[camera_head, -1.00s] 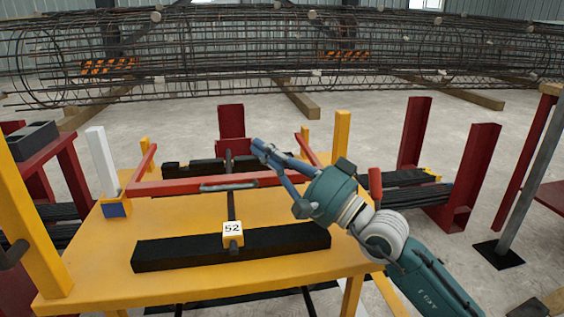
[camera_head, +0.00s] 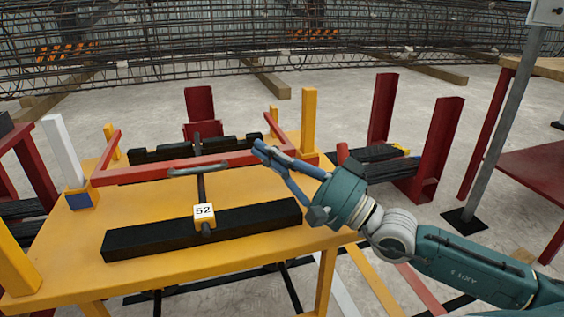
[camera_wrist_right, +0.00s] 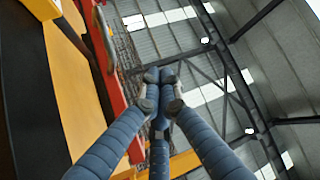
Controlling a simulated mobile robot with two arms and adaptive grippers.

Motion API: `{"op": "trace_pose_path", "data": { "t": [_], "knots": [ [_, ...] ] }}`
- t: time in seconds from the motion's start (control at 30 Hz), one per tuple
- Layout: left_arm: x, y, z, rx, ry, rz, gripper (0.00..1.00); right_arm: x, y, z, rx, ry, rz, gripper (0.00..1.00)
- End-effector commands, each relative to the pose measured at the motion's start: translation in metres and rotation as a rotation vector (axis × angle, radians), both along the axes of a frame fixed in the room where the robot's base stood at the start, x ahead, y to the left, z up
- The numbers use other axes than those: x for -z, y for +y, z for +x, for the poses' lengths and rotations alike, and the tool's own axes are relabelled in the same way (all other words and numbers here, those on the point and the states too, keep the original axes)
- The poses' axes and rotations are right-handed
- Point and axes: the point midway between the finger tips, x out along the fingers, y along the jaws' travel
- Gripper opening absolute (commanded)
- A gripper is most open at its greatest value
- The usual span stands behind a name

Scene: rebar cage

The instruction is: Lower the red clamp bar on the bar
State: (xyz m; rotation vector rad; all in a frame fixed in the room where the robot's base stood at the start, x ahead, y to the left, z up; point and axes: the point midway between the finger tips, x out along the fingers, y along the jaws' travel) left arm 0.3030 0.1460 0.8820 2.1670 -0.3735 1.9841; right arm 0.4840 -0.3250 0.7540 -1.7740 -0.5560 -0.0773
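The red clamp bar (camera_head: 140,175) spans the yellow table crosswise in the head view, with red side arms running back to yellow posts. A grey handle (camera_head: 198,169) sits on its middle. My left gripper is not in view.
A black block (camera_head: 160,234) lies along the front of the yellow table (camera_head: 75,262). Yellow posts (camera_head: 309,118) and a white post (camera_head: 63,150) stand at its sides. Red uprights (camera_head: 440,140) stand to the right. A rebar cage (camera_head: 200,50) fills the background.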

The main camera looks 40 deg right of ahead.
Motion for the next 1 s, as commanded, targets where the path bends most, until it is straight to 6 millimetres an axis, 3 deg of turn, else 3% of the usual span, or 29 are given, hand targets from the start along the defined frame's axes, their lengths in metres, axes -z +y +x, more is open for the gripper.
{"op": "trace_pose_path", "data": {
  "t": [0.43, 1.0],
  "knots": [
    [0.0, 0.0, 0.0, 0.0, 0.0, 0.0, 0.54, 0.011, -0.01, -0.029, -0.005, 0.0, 0.0, 0.0],
    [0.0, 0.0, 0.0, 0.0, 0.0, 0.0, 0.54, 0.012, -0.01, -0.032, -0.006, -0.001, -0.001, 0.0]
  ]
}}
